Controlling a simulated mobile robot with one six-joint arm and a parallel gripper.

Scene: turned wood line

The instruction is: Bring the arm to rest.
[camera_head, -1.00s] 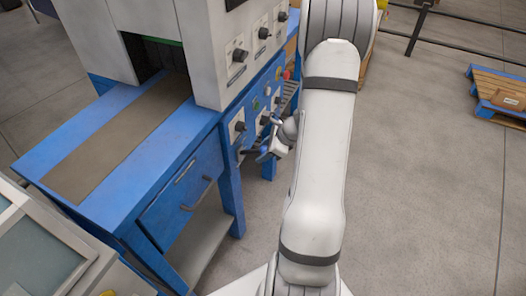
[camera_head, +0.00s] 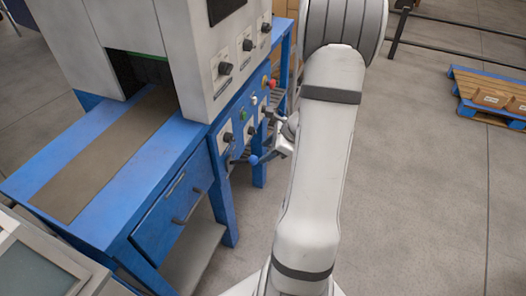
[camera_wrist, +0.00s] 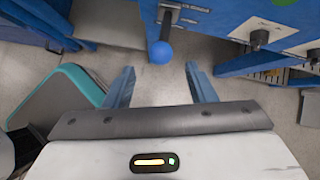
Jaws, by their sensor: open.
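My arm reaches up the middle of the head view, white with dark bands. My gripper (camera_wrist: 159,68) is open and empty in the wrist view, its two blue-grey fingers apart. In the head view it is mostly hidden by the arm. A lever with a blue ball knob (camera_wrist: 160,52) hangs from the blue machine front, just beyond the fingertips and between them in the picture. The knob also shows in the head view (camera_head: 254,159). I cannot tell whether the fingers touch it.
The blue and grey machine (camera_head: 130,205) with dials, buttons and a drawer stands close on the left. A console (camera_head: 40,260) is at the lower left.

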